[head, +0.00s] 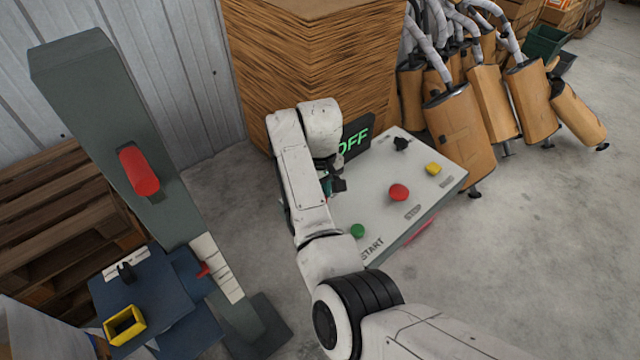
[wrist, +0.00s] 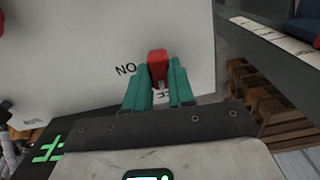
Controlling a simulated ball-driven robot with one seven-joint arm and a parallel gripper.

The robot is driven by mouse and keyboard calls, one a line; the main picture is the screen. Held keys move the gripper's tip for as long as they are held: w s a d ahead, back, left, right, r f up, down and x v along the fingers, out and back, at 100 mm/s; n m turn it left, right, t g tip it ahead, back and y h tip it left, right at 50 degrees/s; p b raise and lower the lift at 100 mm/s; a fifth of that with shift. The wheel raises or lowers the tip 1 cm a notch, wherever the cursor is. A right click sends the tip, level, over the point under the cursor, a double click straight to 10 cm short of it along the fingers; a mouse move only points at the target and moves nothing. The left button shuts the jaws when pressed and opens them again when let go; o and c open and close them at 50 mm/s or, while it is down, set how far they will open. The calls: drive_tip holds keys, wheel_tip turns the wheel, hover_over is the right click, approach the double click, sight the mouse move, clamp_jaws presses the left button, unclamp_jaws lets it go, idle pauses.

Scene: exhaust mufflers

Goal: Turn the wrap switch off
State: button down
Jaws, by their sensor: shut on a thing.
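A red switch (wrist: 157,58), which I take for the wrap switch, stands on the pale panel (wrist: 90,65) in the wrist view. My gripper (wrist: 158,80) has its teal fingers on both sides of the switch and is shut on it. The panel lettering beside it reads ON, upside down; lettering below the switch is partly covered. In the head view, my gripper (head: 337,186) is at the left edge of the light control box (head: 375,185), and my arm hides the red switch.
The box top carries a red button (head: 398,192), yellow button (head: 433,169), green button (head: 357,231) and black knob (head: 401,143). A grey post (head: 105,115) with a red handle (head: 139,171) stands left. Mufflers (head: 460,135) lean behind right. Floor at right is clear.

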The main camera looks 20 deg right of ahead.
drive_tip(key=shift+n, duration=0.6)
drive_tip(key=shift+p, duration=0.3)
drive_tip(key=c, duration=1)
unclamp_jaws()
drive_tip(key=shift+o, duration=0.2)
wheel_tip(320, 180, up, 11)
drive_tip(key=shift+f, duration=0.1)
